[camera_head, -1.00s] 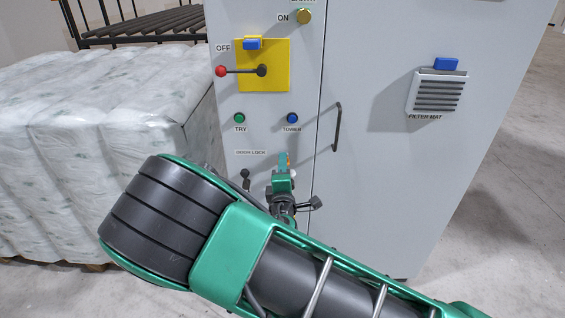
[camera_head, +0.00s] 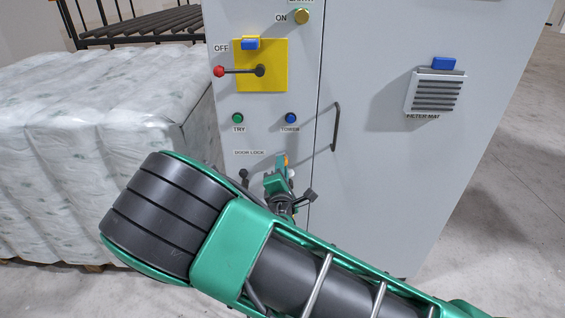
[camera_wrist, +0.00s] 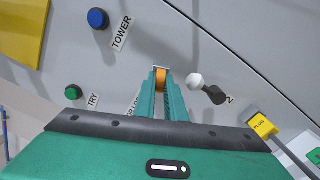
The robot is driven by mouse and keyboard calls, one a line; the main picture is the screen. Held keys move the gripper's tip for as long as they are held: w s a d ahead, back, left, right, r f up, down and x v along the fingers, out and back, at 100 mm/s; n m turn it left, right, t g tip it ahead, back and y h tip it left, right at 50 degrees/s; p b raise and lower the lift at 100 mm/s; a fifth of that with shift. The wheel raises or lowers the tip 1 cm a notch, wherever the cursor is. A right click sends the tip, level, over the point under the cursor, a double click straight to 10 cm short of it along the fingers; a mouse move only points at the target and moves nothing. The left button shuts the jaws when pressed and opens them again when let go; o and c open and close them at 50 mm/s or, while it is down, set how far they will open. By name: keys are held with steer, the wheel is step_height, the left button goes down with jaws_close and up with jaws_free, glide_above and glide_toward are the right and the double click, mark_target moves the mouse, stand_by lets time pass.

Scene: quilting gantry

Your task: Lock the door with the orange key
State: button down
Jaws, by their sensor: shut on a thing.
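My gripper (camera_head: 279,176) is at the panel just under the DOOR LOCK label (camera_head: 249,152). In the wrist view my gripper (camera_wrist: 161,86) is shut on the orange key (camera_wrist: 160,75), a small orange piece showing between the green fingertips. A bit of the orange key (camera_head: 285,160) also shows in the head view. The key's far end and the lock opening are hidden, so I cannot tell whether the key touches the panel. The grey cabinet door (camera_head: 385,150) stands flat against its frame, with a dark handle (camera_head: 336,127).
A black lever with a white knob (camera_wrist: 194,80) sticks out close right of the fingers in the wrist view. A dark knob (camera_head: 244,175) is left of the gripper. Above are the green TRY button (camera_head: 238,118), blue TOWER button (camera_head: 291,118) and red-tipped switch lever (camera_head: 219,71). Wrapped bales (camera_head: 100,150) stand left.

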stand_by(0.3)
steer(key=n, duration=0.4)
stand_by(0.4)
steer(key=n, duration=0.3)
steer(key=shift+n, duration=2.3)
